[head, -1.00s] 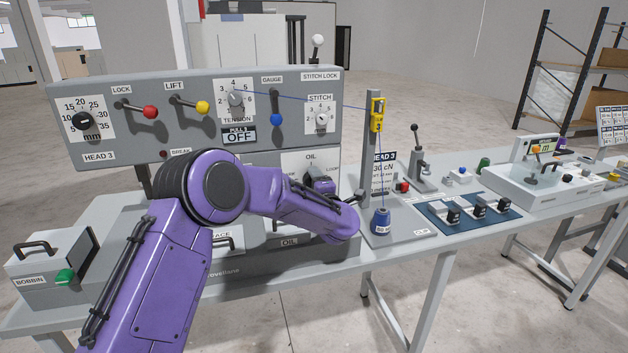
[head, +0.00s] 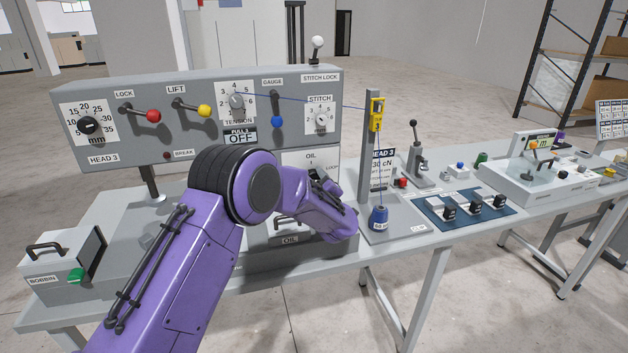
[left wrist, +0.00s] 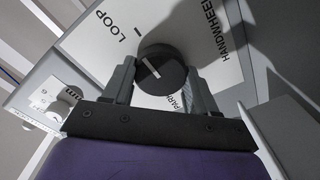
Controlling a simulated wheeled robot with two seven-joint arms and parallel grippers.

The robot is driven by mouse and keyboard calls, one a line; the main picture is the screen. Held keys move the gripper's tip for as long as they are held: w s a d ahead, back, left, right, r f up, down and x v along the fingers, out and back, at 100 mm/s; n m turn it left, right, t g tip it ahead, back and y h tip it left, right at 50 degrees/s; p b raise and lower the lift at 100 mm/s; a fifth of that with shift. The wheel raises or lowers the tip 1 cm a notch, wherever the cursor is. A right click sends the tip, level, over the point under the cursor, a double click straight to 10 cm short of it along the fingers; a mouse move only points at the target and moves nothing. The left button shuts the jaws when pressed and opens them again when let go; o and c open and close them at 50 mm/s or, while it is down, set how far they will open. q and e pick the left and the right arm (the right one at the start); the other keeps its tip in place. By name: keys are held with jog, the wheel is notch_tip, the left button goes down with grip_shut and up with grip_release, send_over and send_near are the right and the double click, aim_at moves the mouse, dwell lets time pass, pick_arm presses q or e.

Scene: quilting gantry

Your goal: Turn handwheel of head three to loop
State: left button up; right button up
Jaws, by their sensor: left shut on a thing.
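The handwheel of head three is a round black knob (left wrist: 162,72) with a white pointer line, in the left wrist view. It sits on a white plate (left wrist: 217,80) lettered LOOP, HANDWHEEL and a partly covered PARK. The pointer line slants toward the upper left, toward the LOOP side; a dark tick stands on the plate above the knob. My left gripper (left wrist: 161,76) has a finger on each side of the knob and is shut on it. In the head view my purple left wrist hides most of the handwheel, at the OIL and LOOP panel (head: 296,158). My right gripper is out of view.
The head three panel (head: 205,142) with its levers and dials overhangs above my arm. A thread post (head: 369,140) and blue spool (head: 379,218) stand close right of my wrist. The bobbin box (head: 60,262) is at the left.

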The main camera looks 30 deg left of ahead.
pick_arm(q)
jog(key=shift+f, duration=0.15)
dwell(0.3)
jog(key=o, duration=1.1)
jog(key=shift+d, duration=0.1)
jog(key=shift+c, duration=0.2)
jog(key=b+v, duration=0.2)
jog(key=v, duration=0.8)
jog(key=shift+s+d+b, duration=0.15)
jog(key=shift+s+b, duration=0.05)
jog(key=shift+b, duration=0.2)
jog(key=shift+r, duration=0.2)
